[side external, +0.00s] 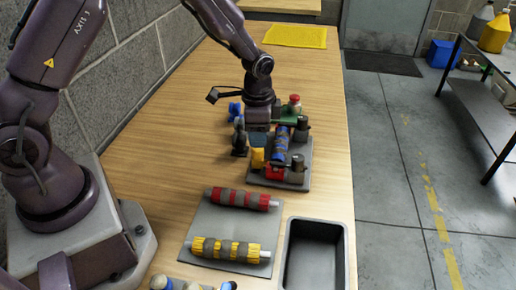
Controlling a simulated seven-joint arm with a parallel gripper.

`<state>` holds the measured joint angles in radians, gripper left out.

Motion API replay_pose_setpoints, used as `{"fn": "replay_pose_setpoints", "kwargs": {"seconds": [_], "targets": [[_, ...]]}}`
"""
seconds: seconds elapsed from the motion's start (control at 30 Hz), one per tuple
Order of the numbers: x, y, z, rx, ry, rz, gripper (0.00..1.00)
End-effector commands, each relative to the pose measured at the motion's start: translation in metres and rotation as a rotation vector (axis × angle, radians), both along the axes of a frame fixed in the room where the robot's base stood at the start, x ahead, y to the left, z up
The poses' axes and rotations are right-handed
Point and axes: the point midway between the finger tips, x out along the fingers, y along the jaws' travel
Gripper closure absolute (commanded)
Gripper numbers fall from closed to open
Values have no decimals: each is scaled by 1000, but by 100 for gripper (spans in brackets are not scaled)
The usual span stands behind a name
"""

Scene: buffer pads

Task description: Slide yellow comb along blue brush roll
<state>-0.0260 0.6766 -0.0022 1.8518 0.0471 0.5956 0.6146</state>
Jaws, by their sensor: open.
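The blue brush roll (280,146) with grey bands is mounted on a grey plate (299,183) in the middle of the bench, between dark end blocks. A small yellow block, apparently the yellow comb (257,158), stands upright at the near left end of this roll; I cannot tell whether they touch. My gripper (256,143) points down just above and behind the yellow comb, left of the blue roll. It is open. Its fingertips are small and partly merged with the parts around them, so their contact with the comb is unclear.
A red roll (241,198) and a yellow roll (225,248) lie on a grey pad (203,222) nearer the camera. An empty dark tray (346,265) sits at front right. Red and blue parts crowd the fixture.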

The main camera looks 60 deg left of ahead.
Motion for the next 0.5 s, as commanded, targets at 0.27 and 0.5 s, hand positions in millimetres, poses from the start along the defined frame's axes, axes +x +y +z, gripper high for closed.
{"fn": "replay_pose_setpoints", "kwargs": {"seconds": [0.27, 0.5], "targets": [[1, 1, -45, 0, 1, 1, 58], [1, 1, -55, -1, -1, 1, 58]]}}
